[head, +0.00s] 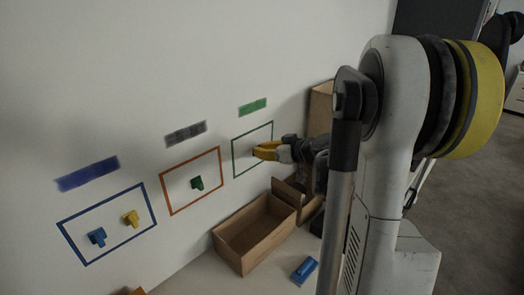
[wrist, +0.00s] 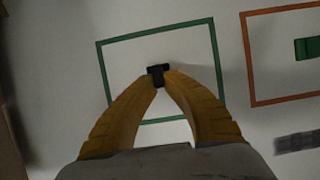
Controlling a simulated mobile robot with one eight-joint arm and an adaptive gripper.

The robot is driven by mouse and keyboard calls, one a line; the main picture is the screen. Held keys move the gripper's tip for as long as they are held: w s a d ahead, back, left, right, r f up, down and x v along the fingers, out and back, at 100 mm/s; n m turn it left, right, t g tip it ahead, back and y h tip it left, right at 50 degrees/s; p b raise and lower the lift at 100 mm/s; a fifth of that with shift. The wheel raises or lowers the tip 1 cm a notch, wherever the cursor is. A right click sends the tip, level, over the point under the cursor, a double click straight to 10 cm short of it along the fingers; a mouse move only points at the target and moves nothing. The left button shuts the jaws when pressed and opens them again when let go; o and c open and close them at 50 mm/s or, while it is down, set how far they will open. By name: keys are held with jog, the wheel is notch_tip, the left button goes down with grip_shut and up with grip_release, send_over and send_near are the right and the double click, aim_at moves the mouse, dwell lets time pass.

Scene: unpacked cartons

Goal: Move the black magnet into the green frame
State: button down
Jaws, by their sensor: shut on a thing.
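The black magnet (wrist: 158,70) is between the tips of my gripper (wrist: 158,82) in the wrist view, at the whiteboard. My gripper is shut on it. In that view the magnet appears inside the outline of the green frame (wrist: 104,75). In the head view my gripper (head: 258,151) is in front of the green frame (head: 233,158), and the magnet is hidden or too small to tell there. Whether the magnet touches the board cannot be told.
An orange frame (head: 162,191) holds a green magnet (head: 197,183). A blue frame (head: 76,248) holds a blue magnet (head: 97,237) and a yellow magnet (head: 131,218).

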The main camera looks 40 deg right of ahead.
jog(key=shift+w, duration=0.35)
jog(key=c, duration=0.8)
grip_release()
jog(key=shift+c, duration=0.2)
jog(key=s+d, duration=0.1)
jog(key=s, duration=0.7)
dwell(0.4)
